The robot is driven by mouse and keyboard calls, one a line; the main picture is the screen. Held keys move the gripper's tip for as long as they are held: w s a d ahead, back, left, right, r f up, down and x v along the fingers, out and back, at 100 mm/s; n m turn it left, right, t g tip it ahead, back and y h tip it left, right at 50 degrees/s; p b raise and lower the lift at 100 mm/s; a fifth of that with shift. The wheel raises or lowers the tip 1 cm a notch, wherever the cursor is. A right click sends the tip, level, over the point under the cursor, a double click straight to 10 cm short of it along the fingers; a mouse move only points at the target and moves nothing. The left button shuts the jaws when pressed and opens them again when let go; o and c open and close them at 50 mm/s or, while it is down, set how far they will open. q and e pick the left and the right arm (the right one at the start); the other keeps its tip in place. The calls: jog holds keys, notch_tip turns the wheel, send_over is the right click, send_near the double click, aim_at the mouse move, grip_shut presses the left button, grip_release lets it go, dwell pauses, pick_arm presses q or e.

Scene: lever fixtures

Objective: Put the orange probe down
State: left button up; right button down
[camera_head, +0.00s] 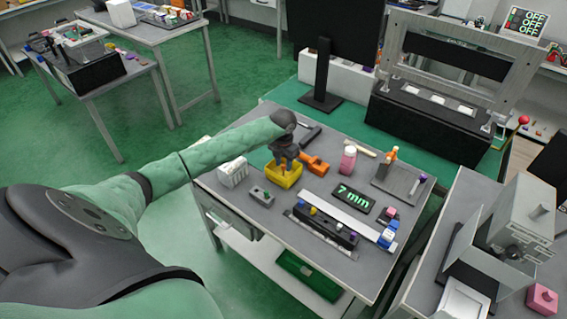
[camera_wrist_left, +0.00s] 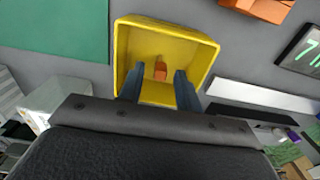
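A small orange piece, seemingly the orange probe (camera_wrist_left: 160,70), stands inside a yellow open-topped bin (camera_wrist_left: 205,52). In the head view the yellow bin (camera_head: 287,180) sits on the grey table, under my left gripper (camera_head: 284,158). In the left wrist view my left gripper's two dark fingers (camera_wrist_left: 160,90) reach over the bin's near side. They are spread apart with a clear gap, and the orange piece shows between and beyond them, apparently touching neither. My right gripper is not in view.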

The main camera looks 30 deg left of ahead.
aim_at(284, 165)
pick_arm(q)
jog(key=shift+r, duration=0.15)
